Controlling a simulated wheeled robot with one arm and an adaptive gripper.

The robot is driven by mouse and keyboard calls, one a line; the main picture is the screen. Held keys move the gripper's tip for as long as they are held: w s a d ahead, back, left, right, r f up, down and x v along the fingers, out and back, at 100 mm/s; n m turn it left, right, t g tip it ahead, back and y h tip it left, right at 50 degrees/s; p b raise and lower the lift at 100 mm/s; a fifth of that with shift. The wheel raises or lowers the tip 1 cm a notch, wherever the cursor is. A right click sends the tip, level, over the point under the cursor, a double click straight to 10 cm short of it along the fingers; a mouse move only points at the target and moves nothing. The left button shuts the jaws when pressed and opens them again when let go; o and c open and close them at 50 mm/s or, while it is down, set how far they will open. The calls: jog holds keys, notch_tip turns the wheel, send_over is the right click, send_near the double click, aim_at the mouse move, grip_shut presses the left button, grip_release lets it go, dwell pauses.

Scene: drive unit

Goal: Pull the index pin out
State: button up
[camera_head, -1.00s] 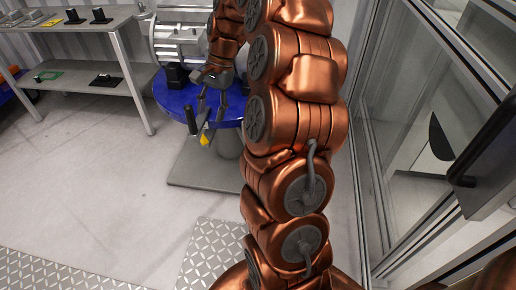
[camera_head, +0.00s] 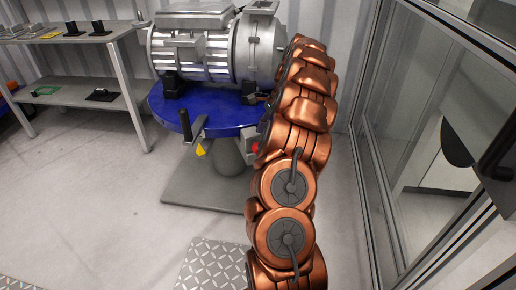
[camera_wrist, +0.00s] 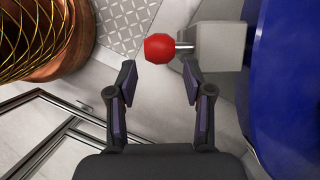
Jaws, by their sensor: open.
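The index pin's red knob (camera_wrist: 159,48) is in the wrist view, ahead of my gripper and between the lines of its fingers. A short metal shank joins it to a grey block (camera_wrist: 220,46) beside the blue round table (camera_wrist: 291,90). My gripper (camera_wrist: 159,85) is open and empty, its fingertips just short of the knob and not around it. In the head view the red knob (camera_head: 254,147) shows at the right edge of the blue table (camera_head: 222,117), partly behind my arm. My gripper is hidden there.
A silver drive unit (camera_head: 215,50) stands on the blue table. A black handle (camera_head: 186,126) with a yellow tag (camera_head: 201,150) is at the table's front left. A shelf rack (camera_head: 135,80) is on the left; glass framing (camera_head: 370,190) is on the right.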

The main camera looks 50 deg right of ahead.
aim_at(258, 144)
jog(key=b+x, duration=0.1)
jog(key=x, duration=0.5)
jog(key=shift+a+f, duration=0.1)
jog(key=shift+f, duration=0.05)
grip_shut()
dwell(0.4)
